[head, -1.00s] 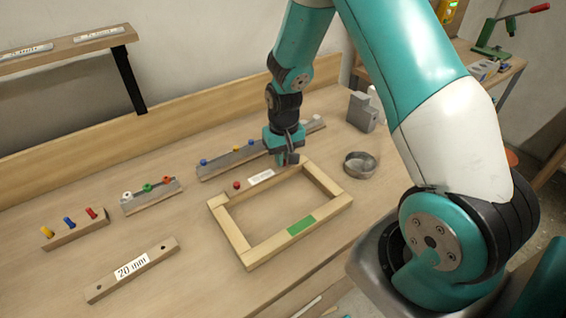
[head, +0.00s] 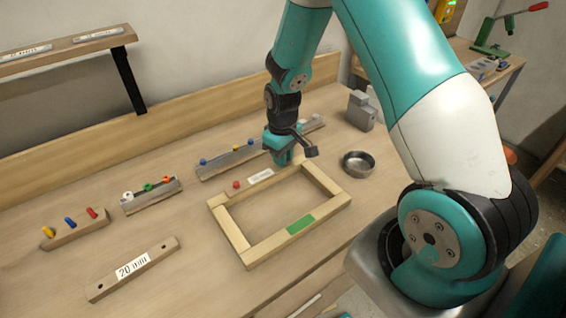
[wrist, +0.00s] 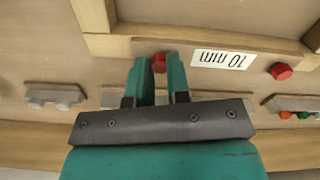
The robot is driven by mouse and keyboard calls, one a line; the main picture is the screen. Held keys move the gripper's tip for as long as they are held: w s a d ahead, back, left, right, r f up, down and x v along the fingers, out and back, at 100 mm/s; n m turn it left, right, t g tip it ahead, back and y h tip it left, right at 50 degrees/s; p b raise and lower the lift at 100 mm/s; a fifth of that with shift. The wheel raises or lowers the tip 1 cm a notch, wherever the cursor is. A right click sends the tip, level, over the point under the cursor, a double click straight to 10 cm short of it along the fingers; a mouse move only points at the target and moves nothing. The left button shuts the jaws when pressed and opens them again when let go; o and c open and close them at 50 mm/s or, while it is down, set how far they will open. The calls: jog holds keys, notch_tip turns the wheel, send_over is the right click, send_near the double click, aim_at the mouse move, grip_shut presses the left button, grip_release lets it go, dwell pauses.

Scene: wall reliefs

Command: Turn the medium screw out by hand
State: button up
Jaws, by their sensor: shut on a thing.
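A red screw head (wrist: 159,62) sits between the fingertips of my gripper (wrist: 159,72) in the wrist view. My gripper (head: 284,160) is shut on it, pointing down behind the wooden frame (head: 240,243); in the head view the fingers hide this screw. A second red screw head (head: 236,184) stands at the other end of the white "10 mm" label (head: 261,177); it also shows in the wrist view (wrist: 281,71). The shaft of the held screw and how far it is in cannot be seen. No mark tells which screw is the medium one.
A round metal dish (head: 358,163) lies right of the frame. A long rail with coloured pegs (head: 228,160) runs behind my gripper. A small rack (head: 150,197), a peg block (head: 75,229) and a "20 mm" bar (head: 133,269) are at left. A grey block (head: 361,110) stands at right.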

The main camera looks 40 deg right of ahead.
jog(key=n, duration=0.5)
jog(key=shift+p, duration=0.3)
jog(key=n, duration=0.5)
jog(key=o, duration=0.5)
